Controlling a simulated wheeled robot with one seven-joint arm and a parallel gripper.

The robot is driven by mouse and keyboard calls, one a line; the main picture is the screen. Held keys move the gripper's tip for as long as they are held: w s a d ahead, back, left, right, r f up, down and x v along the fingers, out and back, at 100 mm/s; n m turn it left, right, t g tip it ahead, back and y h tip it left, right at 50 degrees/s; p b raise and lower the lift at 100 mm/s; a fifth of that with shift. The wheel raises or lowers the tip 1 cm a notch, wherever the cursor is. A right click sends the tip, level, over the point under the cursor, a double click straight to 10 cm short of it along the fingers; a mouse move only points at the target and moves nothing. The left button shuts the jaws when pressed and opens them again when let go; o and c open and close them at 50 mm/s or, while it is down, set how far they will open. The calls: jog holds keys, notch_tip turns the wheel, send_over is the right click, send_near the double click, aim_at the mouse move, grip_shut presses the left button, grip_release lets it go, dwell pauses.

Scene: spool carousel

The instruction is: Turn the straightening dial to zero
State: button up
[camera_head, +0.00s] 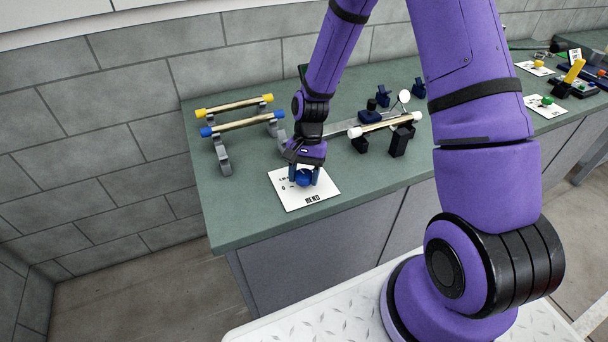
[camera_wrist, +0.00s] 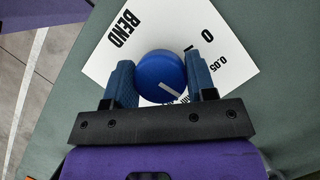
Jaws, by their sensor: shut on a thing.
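A round blue dial (camera_head: 304,178) sits on a white card (camera_head: 318,201) printed BEND, near the counter's front edge. It is also in the wrist view (camera_wrist: 158,70), where a short white line on its face lies at the lower right. The printed 0 is at the card's upper right with 0.05 below it, and the white line does not point at the 0. My gripper (camera_head: 304,174) comes from above and is shut on the dial, one finger on each side. The right finger hides part of the scale.
Left of the dial, yellow-ended and blue-ended rods (camera_head: 234,105) lie on grey stands. A white-ended rod (camera_head: 383,126) rests on dark supports to the right. Cards with a yellow knob (camera_head: 538,64) and a green knob (camera_head: 547,101) lie farther right.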

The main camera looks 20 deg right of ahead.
jog(key=n+h, duration=0.1)
jog(key=n, duration=0.2)
jog(key=n+h, duration=0.1)
jog(key=n, duration=0.3)
jog(key=shift+g+h, duration=0.4)
jog(key=n+h, duration=0.1)
jog(key=n, duration=0.2)
jog(key=n+h, duration=0.1)
jog(key=n, duration=0.3)
jog(key=shift+t, duration=0.4)
jog(key=shift+h, duration=0.3)
jog(key=o, duration=0.9)
jog(key=v, duration=1.1)
jog(key=shift+f, duration=0.1)
